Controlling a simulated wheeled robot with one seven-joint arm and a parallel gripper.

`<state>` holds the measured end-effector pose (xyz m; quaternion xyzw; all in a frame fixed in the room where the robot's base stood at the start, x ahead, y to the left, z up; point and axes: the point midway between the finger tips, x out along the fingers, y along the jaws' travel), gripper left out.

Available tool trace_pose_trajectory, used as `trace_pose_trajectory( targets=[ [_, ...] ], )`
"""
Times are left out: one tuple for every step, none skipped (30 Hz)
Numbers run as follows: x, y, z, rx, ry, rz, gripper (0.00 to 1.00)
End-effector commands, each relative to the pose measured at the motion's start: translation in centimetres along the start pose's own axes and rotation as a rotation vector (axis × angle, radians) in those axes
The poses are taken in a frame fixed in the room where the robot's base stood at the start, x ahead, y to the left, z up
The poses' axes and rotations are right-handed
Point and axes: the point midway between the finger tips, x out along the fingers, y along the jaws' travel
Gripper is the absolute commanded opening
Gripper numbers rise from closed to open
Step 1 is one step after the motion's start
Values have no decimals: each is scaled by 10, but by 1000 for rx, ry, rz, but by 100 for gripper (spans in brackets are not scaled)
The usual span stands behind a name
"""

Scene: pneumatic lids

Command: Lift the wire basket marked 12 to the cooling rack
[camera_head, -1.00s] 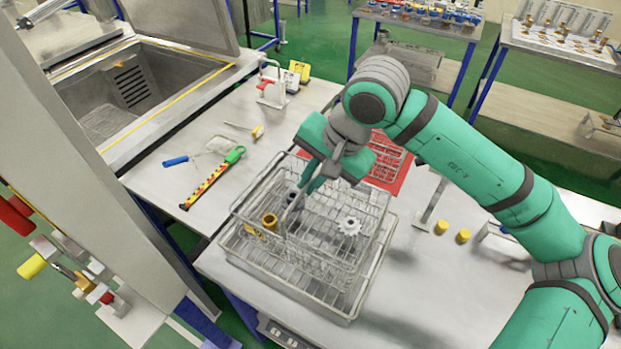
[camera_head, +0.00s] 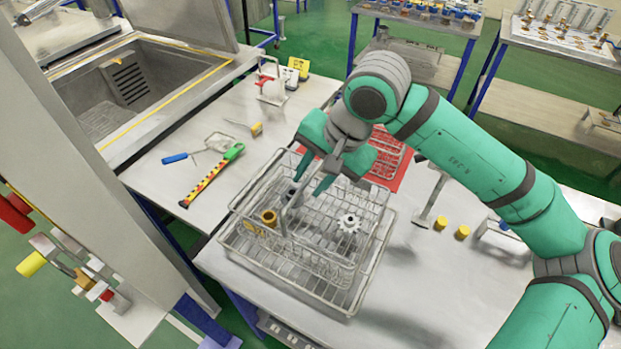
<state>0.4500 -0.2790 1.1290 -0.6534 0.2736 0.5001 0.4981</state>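A wire basket (camera_head: 373,232) with a raised handle (camera_head: 287,213) stands level in or on a wider, low wire rack (camera_head: 347,311) on the steel table. I cannot read a number on it. It holds a brown ring-shaped part (camera_head: 269,217), a pale gear (camera_head: 349,222) and a dark part near the handle. My gripper (camera_head: 309,190) is over the basket at the handle's upper end. Its fingers are spread apart, with the handle top between or just beside them; contact cannot be told. The wider rack may be the cooling rack; its underside is hidden.
A red mat (camera_head: 395,178) with a small wire holder lies behind my gripper. Two yellow caps (camera_head: 452,228) and a metal stand (camera_head: 428,205) are to the right. A striped tool (camera_head: 212,176) lies left, before an open tank (camera_head: 125,85). Bare table lies at the front right.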

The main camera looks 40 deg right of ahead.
Motion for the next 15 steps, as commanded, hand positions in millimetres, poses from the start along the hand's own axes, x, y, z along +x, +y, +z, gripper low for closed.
trace_pose_trajectory(
  targets=[
    [-7,0,-1,0,3,-1,29],
    [-11,0,-1,1,4,-1,29],
    [-17,0,-1,1,5,-1,29],
    [-23,0,-1,1,4,-2,29],
    [-29,0,-1,1,5,-2,29],
    [-36,0,-1,1,5,-1,29],
    [-42,0,-1,1,5,-1,29],
    [-48,0,-1,0,5,-1,29],
    [-56,0,-1,0,4,-1,29],
    [-61,0,-1,0,5,-2,29],
    [-67,0,-1,0,4,-2,29],
    [-73,0,-1,0,3,-1,29],
    [-78,0,-1,0,3,-1,29],
    [-82,0,-1,1,3,-1,29],
    [-87,0,0,1,2,-1,29]
  ],
)
